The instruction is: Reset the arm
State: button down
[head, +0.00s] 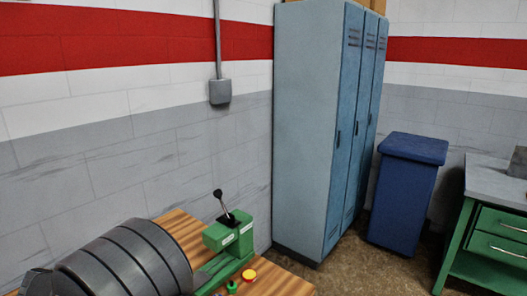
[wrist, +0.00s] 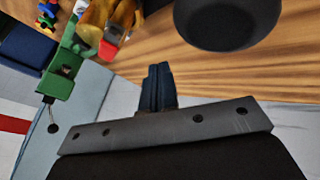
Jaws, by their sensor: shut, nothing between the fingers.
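My gripper (wrist: 158,70) shows in the wrist view, with its dark fingers together and nothing between them. It is apart from the wooden table top (wrist: 190,70). My gripper is not in the head view. A dark ribbed cylinder (head: 125,262), seemingly the furnace, lies on the table at the lower left of the head view. A dark round shape (wrist: 228,22) fills the top of the wrist view. A green control box (head: 230,232) with a black-knobbed lever (head: 221,201) stands beside the cylinder. The box also shows at the left of the wrist view (wrist: 58,85).
Tall blue lockers (head: 310,130) stand against the wall behind the table. A blue bin (head: 405,195) and a green workbench (head: 490,235) stand to the right. Floor between table and workbench is clear.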

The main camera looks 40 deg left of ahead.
jog(key=s+d+r+n, duration=0.1)
jog(key=s+r, duration=0.1)
jog(key=s+d+r+n+y, duration=0.1)
jog(key=s+d+r, duration=0.1)
jog(key=r, duration=0.1)
jog(key=s+d+r+n+g, duration=0.1)
jog(key=s+d+r, duration=0.1)
jog(key=shift+s+r+y, duration=0.3)
jog(key=shift+y, duration=0.1)
jog(key=shift+w+f+n, duration=0.1)
jog(key=shift+w+n, duration=0.05)
jog(key=shift+n, duration=0.15)
